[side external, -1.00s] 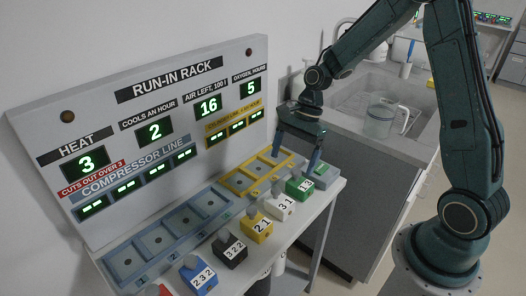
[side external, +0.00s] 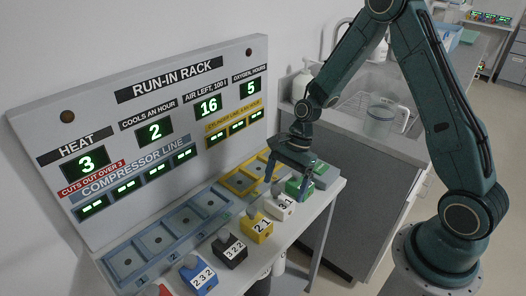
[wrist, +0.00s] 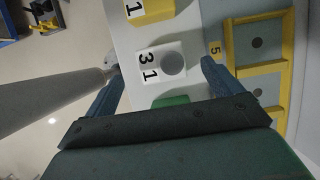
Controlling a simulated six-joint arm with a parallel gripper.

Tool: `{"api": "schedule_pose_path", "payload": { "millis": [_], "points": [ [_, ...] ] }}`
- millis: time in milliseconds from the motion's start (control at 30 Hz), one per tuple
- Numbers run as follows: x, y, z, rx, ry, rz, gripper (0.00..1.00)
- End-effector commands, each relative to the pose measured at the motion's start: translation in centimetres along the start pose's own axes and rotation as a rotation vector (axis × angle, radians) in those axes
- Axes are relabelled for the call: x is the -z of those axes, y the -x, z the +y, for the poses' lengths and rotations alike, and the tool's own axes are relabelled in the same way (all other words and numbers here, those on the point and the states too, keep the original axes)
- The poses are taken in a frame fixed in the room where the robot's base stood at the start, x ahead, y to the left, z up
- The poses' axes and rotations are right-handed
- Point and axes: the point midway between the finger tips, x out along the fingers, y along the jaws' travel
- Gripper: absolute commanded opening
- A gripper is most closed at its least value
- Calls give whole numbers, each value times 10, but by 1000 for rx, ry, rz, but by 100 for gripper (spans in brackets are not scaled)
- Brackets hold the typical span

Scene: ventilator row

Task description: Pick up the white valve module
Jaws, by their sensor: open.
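The white valve module (side external: 282,208), marked "3 1" with a grey knob on top, stands on the front ledge of the rack between the yellow and green modules. In the wrist view the white module (wrist: 150,64) lies ahead between the fingertips, not touched by them. My gripper (side external: 286,188) is open and empty, above the white and green modules with its fingers pointing down. In the wrist view my gripper (wrist: 158,66) has one finger on each side of the module's line. The gripper partly hides the green module (side external: 298,188).
A yellow module (side external: 256,226) marked "2 1" stands left of the white one, then a black module (side external: 230,250) and a blue module (side external: 198,278). Yellow-framed slots (side external: 238,182) and blue slots (side external: 155,240) lie behind. The sink holds a clear jug (side external: 380,118).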

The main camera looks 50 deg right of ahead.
Motion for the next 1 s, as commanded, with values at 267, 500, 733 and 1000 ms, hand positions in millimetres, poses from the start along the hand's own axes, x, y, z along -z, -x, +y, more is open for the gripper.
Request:
{"api": "schedule_pose_path", "payload": {
  "millis": [267,500,733,1000],
  "points": [
    [0,-12,0,1,1,1,91],
    [0,-17,0,-1,1,0,91],
    [0,-40,0,-3,1,-1,91],
    [1,-61,0,-2,2,1,91]
  ]
}}
